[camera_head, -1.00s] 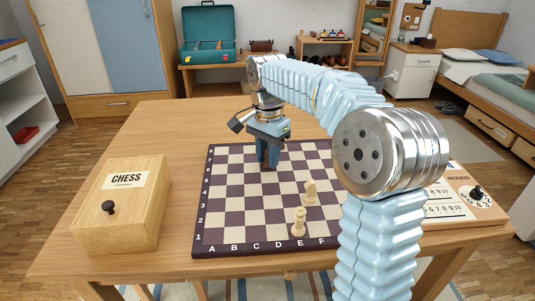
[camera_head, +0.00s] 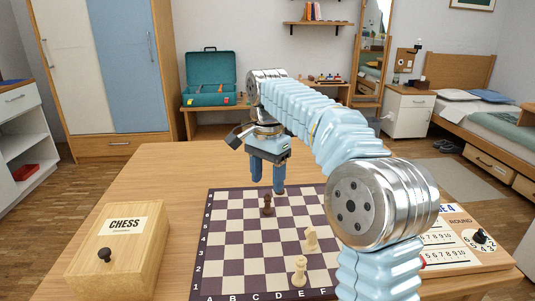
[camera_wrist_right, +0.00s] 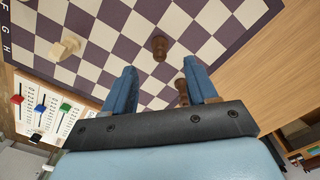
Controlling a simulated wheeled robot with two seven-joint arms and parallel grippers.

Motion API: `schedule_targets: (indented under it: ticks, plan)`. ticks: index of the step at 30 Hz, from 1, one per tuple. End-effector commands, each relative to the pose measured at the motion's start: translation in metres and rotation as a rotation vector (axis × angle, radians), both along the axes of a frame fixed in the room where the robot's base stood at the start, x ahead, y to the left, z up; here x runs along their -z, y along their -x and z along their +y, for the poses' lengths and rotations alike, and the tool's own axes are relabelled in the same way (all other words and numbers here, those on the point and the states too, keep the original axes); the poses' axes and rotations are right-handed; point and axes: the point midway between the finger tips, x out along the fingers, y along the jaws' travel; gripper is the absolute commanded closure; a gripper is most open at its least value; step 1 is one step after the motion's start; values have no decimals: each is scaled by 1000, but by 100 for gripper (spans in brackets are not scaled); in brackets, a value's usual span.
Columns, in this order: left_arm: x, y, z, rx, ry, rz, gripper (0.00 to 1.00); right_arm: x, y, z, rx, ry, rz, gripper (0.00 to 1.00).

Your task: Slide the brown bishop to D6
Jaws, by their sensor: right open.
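A brown chess piece (camera_head: 267,204), seemingly the bishop, stands upright on the chessboard (camera_head: 230,236), at about D6. My right gripper (camera_head: 268,188) is open above and just behind it, its fingers apart and clear of it. In the right wrist view my right gripper (camera_wrist_right: 163,85) shows two brown pieces. One brown piece (camera_wrist_right: 159,46) stands ahead of the fingertips. Another brown piece (camera_wrist_right: 182,92) shows between the fingers beside the right one, partly hidden by the gripper body. In the head view this second one is not seen. My left gripper is out of view.
Two cream pieces, a knight (camera_head: 311,239) and another piece (camera_head: 299,271), stand nearer on the board. A wooden chess box (camera_head: 118,250) is at the left and a scoreboard (camera_head: 463,238) at the right. My right arm hides the board's right side.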

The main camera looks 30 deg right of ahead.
Motion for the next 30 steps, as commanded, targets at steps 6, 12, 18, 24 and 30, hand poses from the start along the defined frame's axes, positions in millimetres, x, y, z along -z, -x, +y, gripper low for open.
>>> schedule_targets:
  ticks: [6, 12, 18, 24, 30]
  plan:
    - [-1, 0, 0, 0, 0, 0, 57, -46, -1, 0, 2, 2, -2, 43]
    - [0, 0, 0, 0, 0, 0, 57, -64, 0, 0, 2, 1, 0, 43]
    - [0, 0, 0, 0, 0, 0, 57, -68, 0, 0, 0, -1, 0, 43]
    - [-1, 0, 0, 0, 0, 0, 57, -68, 0, 0, 0, -1, 1, 43]
    - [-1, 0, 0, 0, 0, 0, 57, -68, 0, 0, 0, -1, 1, 43]
